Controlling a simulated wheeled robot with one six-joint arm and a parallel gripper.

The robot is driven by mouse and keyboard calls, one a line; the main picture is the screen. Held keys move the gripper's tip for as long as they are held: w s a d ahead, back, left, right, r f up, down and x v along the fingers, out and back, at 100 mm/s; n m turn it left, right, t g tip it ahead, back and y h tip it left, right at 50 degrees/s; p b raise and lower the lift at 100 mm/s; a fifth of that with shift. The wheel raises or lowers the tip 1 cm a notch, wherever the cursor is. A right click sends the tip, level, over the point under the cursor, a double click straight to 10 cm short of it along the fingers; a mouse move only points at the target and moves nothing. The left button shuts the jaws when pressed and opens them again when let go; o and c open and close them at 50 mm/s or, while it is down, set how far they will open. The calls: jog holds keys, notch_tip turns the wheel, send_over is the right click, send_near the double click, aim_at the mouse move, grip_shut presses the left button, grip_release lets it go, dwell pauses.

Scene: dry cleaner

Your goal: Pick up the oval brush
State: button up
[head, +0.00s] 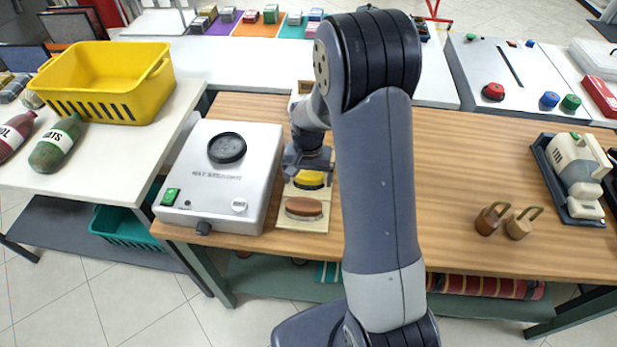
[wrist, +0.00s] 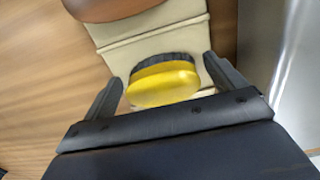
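A brown oval brush (head: 304,207) lies at the near end of a cream tray (head: 318,222) on the wooden table. In the wrist view part of the brown brush (wrist: 115,8) shows at the top edge, cut off. A yellow brush (head: 309,180) with dark bristles lies just behind it on the same tray. My gripper (head: 308,168) is open above the tray at the yellow brush. In the wrist view the yellow brush (wrist: 163,82) sits between the spread fingers (wrist: 165,76), with gaps on both sides. I cannot tell how far above it the fingertips are.
A white machine (head: 228,172) with a black dial stands close to the tray's left. Two wooden items with handles (head: 505,222) and a cream device in a dark tray (head: 577,175) are at the right. The table between is mostly clear. A yellow basket (head: 105,85) stands on the left counter.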

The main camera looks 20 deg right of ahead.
aim_at(308, 175)
jog(key=c, duration=1)
notch_tip(308, 175, up, 10)
jog(key=shift+r+b, duration=0.1)
jog(key=shift+b, duration=0.2)
